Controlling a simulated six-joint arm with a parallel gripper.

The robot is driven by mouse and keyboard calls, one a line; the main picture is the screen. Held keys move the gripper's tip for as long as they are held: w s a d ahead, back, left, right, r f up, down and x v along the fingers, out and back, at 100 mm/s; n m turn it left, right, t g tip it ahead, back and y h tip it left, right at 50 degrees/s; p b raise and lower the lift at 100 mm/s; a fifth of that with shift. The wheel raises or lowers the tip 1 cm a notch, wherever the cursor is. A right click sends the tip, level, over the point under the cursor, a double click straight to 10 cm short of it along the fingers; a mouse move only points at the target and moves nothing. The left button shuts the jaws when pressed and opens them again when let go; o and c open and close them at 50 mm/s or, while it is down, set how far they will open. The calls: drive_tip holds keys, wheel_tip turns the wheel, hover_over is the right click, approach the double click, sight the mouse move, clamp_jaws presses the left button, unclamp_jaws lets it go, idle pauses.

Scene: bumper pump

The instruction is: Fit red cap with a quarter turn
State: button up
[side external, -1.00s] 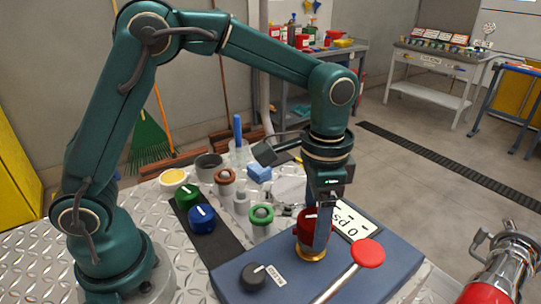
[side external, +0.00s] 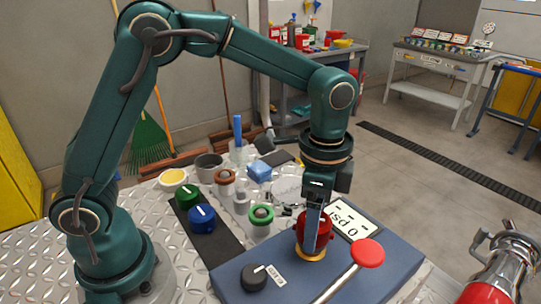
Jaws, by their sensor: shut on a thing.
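The red cap (side external: 301,232) sits upright at the brass-coloured ring (side external: 310,255) on the blue pump box (side external: 385,262). My gripper (side external: 312,240) points straight down and is shut on the red cap. One finger covers the middle of the cap, so the far finger and part of the cap are hidden. Whether the cap is seated in the ring is too small to tell.
A red-knobbed lever (side external: 369,253) stands close to the right of the cap. A black knob (side external: 253,277) is at the front left of the box. Green (side external: 187,195) and blue (side external: 202,219) caps lie on a dark strip, with a green-ringed fitting (side external: 262,215) nearby.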

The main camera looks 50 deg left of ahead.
idle(0.3)
drive_tip(key=m, duration=0.5)
drive_tip(key=shift+w+r, duration=0.1)
drive_tip(key=shift+m, duration=0.5)
drive_tip(key=m, duration=0.7)
drive_tip(key=shift+w, duration=0.1)
drive_tip(key=o, duration=1.3)
drive_tip(key=shift+o, duration=1.3)
